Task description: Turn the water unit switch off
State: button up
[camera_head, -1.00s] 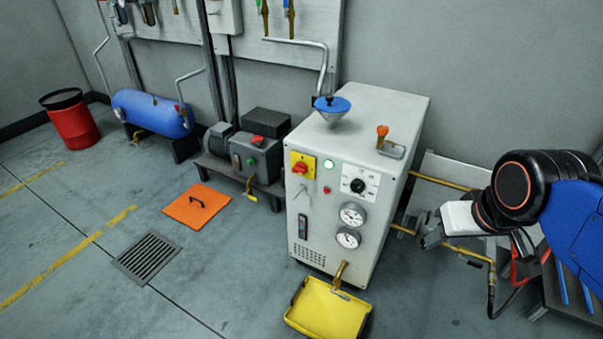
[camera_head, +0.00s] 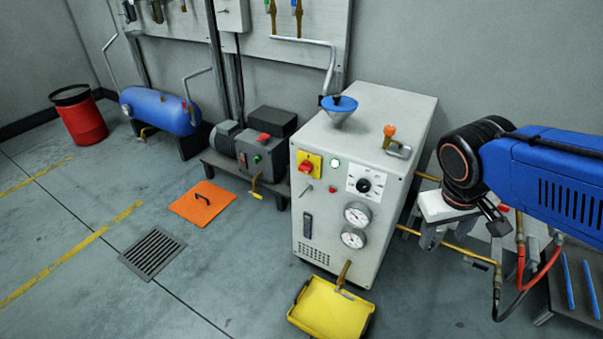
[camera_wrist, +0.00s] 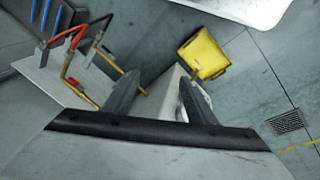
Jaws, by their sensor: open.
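The water unit is probably the light grey cabinet (camera_head: 384,128) in the middle of the head view. On its front, a red rotary switch (camera_head: 307,167) sits on a yellow plate at the upper left. A green lamp (camera_head: 336,163) glows beside it, and a black dial (camera_head: 363,186) is further right. My gripper (camera_head: 462,232) is to the right of the cabinet, apart from it, pointing down. In the wrist view its two dark fingers (camera_wrist: 160,98) are spread with no object held. The cabinet is partly hidden behind them there, and the red switch cannot be made out.
A yellow tray (camera_head: 312,312) lies on the floor before the cabinet and shows in the wrist view (camera_wrist: 204,55). Brass pipes (camera_head: 455,246) and hoses (camera_head: 524,285) run at the right. A pump (camera_head: 262,160) stands left. Floor around the drain grate (camera_head: 152,252) is mostly clear.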

jog(key=w+a+f+n+h, duration=0.2)
jog(key=w+a+n+h, duration=0.15)
jog(key=w+h, duration=0.4)
jog(key=n+t, duration=0.7)
jog(key=t, duration=0.7)
send_near(303, 171)
jog(key=shift+y, duration=0.45)
jog(key=x, duration=0.9)
jog(key=shift+s+d+r, duration=0.1)
jog(key=shift+d+r, duration=0.05)
jog(key=shift+r, duration=0.1)
jog(key=c, duration=1)
